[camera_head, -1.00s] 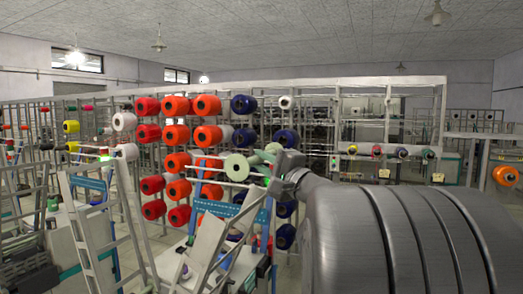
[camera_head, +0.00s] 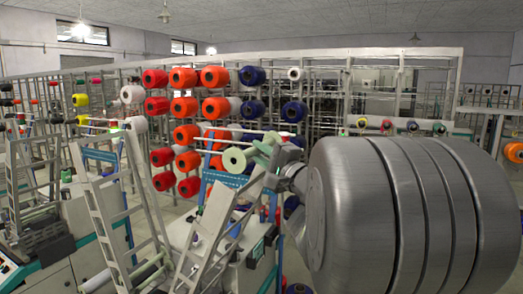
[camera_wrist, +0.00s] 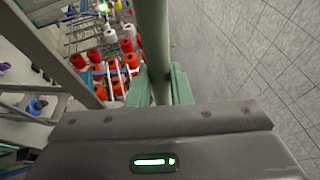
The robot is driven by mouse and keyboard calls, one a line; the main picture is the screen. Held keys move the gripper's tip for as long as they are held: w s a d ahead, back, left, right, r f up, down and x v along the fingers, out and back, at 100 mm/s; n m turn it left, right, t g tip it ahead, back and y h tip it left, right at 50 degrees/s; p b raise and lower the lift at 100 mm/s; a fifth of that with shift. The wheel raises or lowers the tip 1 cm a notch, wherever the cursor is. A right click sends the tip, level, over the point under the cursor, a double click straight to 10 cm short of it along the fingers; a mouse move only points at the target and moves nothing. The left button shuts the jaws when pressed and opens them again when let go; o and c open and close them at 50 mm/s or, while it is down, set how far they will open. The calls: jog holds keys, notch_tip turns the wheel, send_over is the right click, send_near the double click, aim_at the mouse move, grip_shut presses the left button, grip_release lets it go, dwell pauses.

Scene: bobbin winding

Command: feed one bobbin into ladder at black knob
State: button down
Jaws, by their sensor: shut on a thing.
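My gripper (camera_head: 268,152) is shut on a pale green bobbin (camera_head: 234,159), held up in front of the yarn rack. Its round end faces me in the head view. In the wrist view the bobbin's green shaft (camera_wrist: 152,40) stands between the two green fingers of my gripper (camera_wrist: 160,88). A pale ladder frame (camera_head: 104,205) leans upright at the left, apart from the bobbin. A second ladder frame (camera_head: 212,232) slants below my gripper, and a third (camera_head: 12,178) stands at the far left. I cannot make out a black knob for certain.
A blue perforated frame (camera_head: 226,179) stands just below the bobbin. Behind is a rack with orange spools (camera_head: 185,107), red spools (camera_head: 157,106) and blue spools (camera_head: 252,107). White machine cabinets (camera_head: 90,262) fill the lower left. Bare tiled floor (camera_wrist: 245,60) shows in the wrist view.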

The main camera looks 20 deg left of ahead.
dwell(0.4)
notch_tip(320, 180, down, 6)
jog(key=a+b, duration=0.2)
jog(key=shift+a+r, duration=0.25)
dwell(0.4)
jog(key=shift+w+f+b, duration=0.1)
jog(key=shift+b, duration=0.2)
jog(key=shift+w+a+f+b, duration=0.1)
jog(key=shift+a+f+b, duration=0.35)
jog(key=shift+f, duration=0.45)
jog(key=shift+s+a+f+b, duration=0.1)
jog(key=shift+a+f+b, duration=0.25)
jog(key=shift+f+b, duration=0.35)
jog(key=shift+w+a+f+b, duration=0.1)
jog(key=shift+a+f+b, duration=0.3)
jog(key=shift+f, duration=0.65)
notch_tip(320, 180, down, 6)
jog(key=a+b, duration=0.2)
jog(key=b, duration=0.1)
jog(key=shift+a+r, duration=0.25)
jog(key=shift+w+b, duration=0.1)
jog(key=shift+b, duration=0.2)
jog(key=f+b, duration=0.1)
jog(key=a+f, duration=0.1)
jog(key=f+b, duration=0.1)
jog(key=f, duration=0.1)
jog(key=shift+a+b, duration=0.35)
